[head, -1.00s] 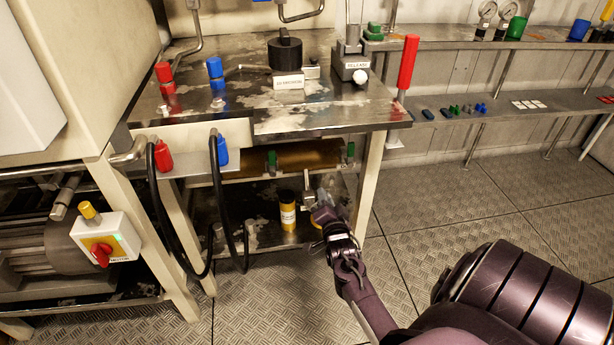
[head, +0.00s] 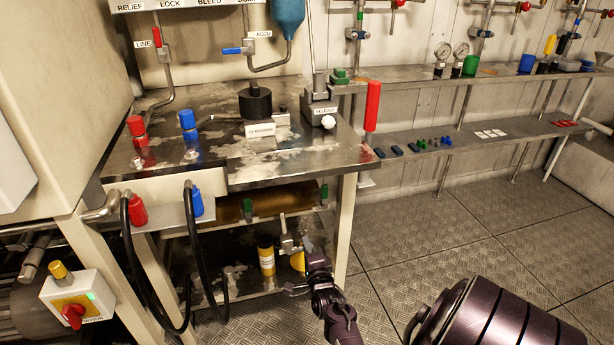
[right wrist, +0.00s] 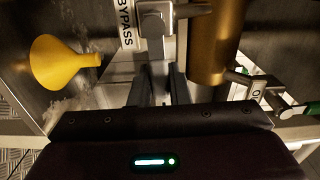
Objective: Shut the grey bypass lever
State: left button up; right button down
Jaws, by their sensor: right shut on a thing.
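The grey bypass lever (head: 287,242) is at the lower shelf of the bench, in front of the gold cylinder. In the right wrist view its grey metal body (right wrist: 155,22) is beside a white label reading BYPASS (right wrist: 127,25). My right gripper (right wrist: 158,82) is shut on the grey lever, its dark fingers on either side of it; the exact contact is dim. In the head view my right gripper (head: 311,262) reaches in from the lower right, and its fingertips are hard to make out. My left gripper is in neither view.
A yellow funnel (right wrist: 62,63) lies near the gripper. A yellow can (head: 266,256) stands left of the lever. Green-handled valves (head: 324,196) are by the gold cylinder (right wrist: 212,45). Black hoses (head: 195,265) hang at the left.

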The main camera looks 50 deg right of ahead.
jog(key=shift+f, duration=0.1)
dwell(0.3)
jog(key=c, duration=1.4)
grip_release()
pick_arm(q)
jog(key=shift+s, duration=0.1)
pick_arm(e)
jog(key=shift+o, duration=0.2)
